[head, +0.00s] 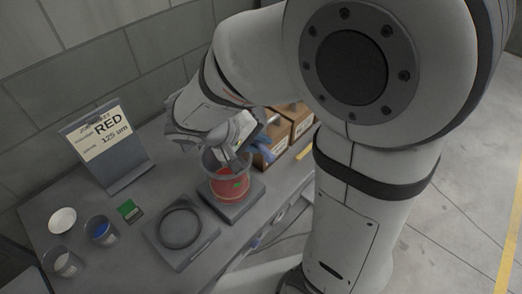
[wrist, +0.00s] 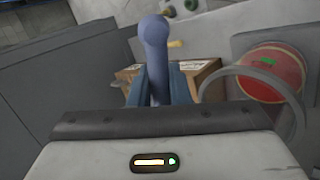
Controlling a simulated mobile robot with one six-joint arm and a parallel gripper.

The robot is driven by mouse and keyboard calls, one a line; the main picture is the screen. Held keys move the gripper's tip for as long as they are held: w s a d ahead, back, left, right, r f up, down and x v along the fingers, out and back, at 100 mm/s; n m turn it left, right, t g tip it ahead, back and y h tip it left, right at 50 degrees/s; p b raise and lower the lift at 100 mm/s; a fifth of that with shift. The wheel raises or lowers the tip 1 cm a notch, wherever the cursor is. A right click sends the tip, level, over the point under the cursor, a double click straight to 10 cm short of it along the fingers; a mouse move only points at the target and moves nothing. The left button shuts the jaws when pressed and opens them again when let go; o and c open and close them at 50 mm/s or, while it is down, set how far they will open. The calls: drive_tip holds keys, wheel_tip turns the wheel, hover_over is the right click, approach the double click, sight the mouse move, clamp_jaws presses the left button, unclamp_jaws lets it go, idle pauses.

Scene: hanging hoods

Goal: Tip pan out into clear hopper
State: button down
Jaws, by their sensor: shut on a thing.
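My gripper (head: 228,143) hangs close above the clear hopper (head: 213,163). In the wrist view my gripper (wrist: 156,88) is shut on a blue-grey handle (wrist: 155,40) with a rounded end, which I take to be the pan's handle. The handle also shows as a blue bit beside the gripper (head: 263,143) in the head view. The pan's body is hidden or cannot be made out. The hopper holds red material and stands upright on a dark square base (head: 240,207). Its round rim (wrist: 296,112) shows at the right in the wrist view, apart from the handle.
Open cardboard bins (head: 275,151) stand behind the hopper. A dark pad with a ring (head: 180,229) lies to its left. A RED 125 um sign (head: 106,138), a white dish (head: 62,220), a blue-filled cup (head: 101,230) and a pale-filled cup (head: 67,263) occupy the left bench.

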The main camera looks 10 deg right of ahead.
drive_tip(key=h+b, duration=0.1)
drive_tip(key=h, duration=0.1)
drive_tip(key=a+t+h+b, duration=0.1)
drive_tip(key=h+b, duration=0.1)
drive_tip(key=a+f+h+b, duration=0.1)
drive_tip(key=h+b, duration=0.1)
drive_tip(key=shift+s+a+t, duration=0.2)
drive_tip(key=shift+s+t, duration=0.15)
drive_tip(key=shift+t, duration=0.05)
drive_tip(key=shift+r, duration=0.1)
idle(1.0)
